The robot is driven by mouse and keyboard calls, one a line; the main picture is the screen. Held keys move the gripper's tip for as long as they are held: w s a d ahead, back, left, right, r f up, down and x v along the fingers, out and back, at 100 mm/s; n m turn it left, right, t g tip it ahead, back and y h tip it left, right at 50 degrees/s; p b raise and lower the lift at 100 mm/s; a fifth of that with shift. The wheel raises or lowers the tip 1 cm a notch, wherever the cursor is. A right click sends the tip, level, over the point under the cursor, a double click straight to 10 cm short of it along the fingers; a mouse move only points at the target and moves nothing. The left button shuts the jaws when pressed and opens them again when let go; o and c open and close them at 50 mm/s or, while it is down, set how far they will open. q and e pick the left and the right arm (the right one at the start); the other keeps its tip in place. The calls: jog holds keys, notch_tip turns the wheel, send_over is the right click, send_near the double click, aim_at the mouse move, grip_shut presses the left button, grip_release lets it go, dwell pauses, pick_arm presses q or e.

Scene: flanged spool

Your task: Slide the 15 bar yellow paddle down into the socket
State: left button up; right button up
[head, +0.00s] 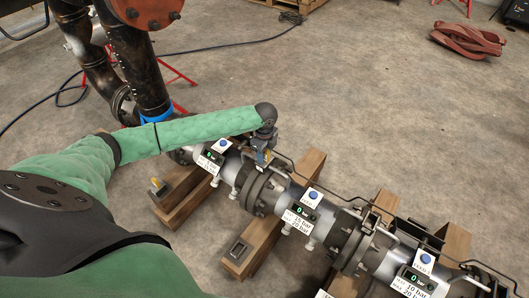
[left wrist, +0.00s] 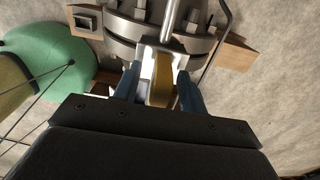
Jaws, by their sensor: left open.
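My left gripper (head: 262,156) reaches down from the left over a flange joint (head: 263,190) of the grey pipe. In the left wrist view its two blue fingers (left wrist: 156,90) are open, with a yellow paddle (left wrist: 161,78) between them. The paddle stands by the flange; its lower end is hidden, so I cannot tell how deep it sits. A label (head: 299,217) reading 15 bar is on the pipe section right of this joint. A dark square socket (head: 238,250) on a wooden beam looks empty. My right gripper is not in view.
Bent rods, gauges and a 10 bar label (head: 409,287) line the pipe to the right. A black vertical pipe (head: 136,60) stands at the back left. The floor beyond is mostly clear.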

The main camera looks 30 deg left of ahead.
pick_arm(q)
notch_tip(320, 180, up, 6)
jog(key=shift+r+b, duration=0.1)
jog(key=shift+b, duration=0.5)
jog(key=shift+r, duration=0.75)
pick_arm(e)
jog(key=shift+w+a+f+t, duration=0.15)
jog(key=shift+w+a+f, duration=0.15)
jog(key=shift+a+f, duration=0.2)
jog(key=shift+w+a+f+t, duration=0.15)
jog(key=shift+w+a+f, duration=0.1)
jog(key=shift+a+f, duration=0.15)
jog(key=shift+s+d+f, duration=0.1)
